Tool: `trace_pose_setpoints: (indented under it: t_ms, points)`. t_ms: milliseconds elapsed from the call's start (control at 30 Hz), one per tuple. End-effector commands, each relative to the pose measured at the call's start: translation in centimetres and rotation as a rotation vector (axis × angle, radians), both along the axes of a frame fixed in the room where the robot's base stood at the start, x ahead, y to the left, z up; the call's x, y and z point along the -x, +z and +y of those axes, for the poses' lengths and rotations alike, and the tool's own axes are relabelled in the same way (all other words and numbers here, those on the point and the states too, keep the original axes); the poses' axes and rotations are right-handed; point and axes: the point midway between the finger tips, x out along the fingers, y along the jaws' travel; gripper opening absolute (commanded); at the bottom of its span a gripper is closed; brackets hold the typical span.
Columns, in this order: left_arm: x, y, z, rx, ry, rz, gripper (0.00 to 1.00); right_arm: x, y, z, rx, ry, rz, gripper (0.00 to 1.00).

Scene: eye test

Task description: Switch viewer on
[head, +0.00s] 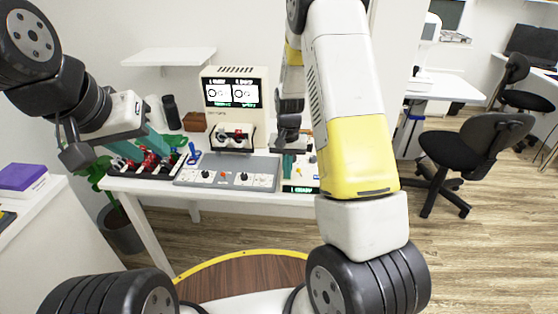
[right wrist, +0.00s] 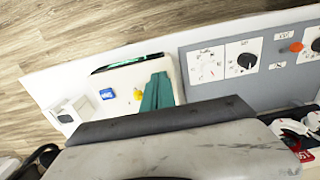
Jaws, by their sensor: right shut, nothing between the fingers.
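The cream viewer (head: 212,82) stands at the back of the white table, its two lit panels showing circles and green text. A grey control panel (head: 196,182) with dials and a small orange-red switch (head: 223,174) lies in front of it. In the right wrist view the panel (right wrist: 215,82) shows black dials and an orange lever (right wrist: 296,47). My right gripper (head: 287,168) is shut and empty, right of the panel; its teal fingers (right wrist: 158,92) are over a white unit (right wrist: 118,78). My left gripper (head: 165,146) is above the rack at left; its opening is unclear.
A dark rack (head: 150,163) with red, black and blue-handled items stands left of the panel. A black bottle (head: 171,112) and a brown box (head: 195,122) are behind it. A white shelf (head: 168,56) hangs above. Office chairs (head: 480,150) stand on the right.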

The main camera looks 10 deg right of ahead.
Motion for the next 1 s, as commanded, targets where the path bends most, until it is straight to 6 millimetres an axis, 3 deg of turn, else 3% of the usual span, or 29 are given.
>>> trace_pose_setpoints:
  t_ms: [167,1000]
  points:
    - [0.0,0.0,0.0,0.000,0.000,0.000,0.36,0.0,0.4,0.0,0.000,0.000,-0.001,0.00]
    - [0.0,0.0,0.0,0.000,0.000,0.000,0.36,0.0,6.8,0.0,0.000,0.000,-0.001,0.00]
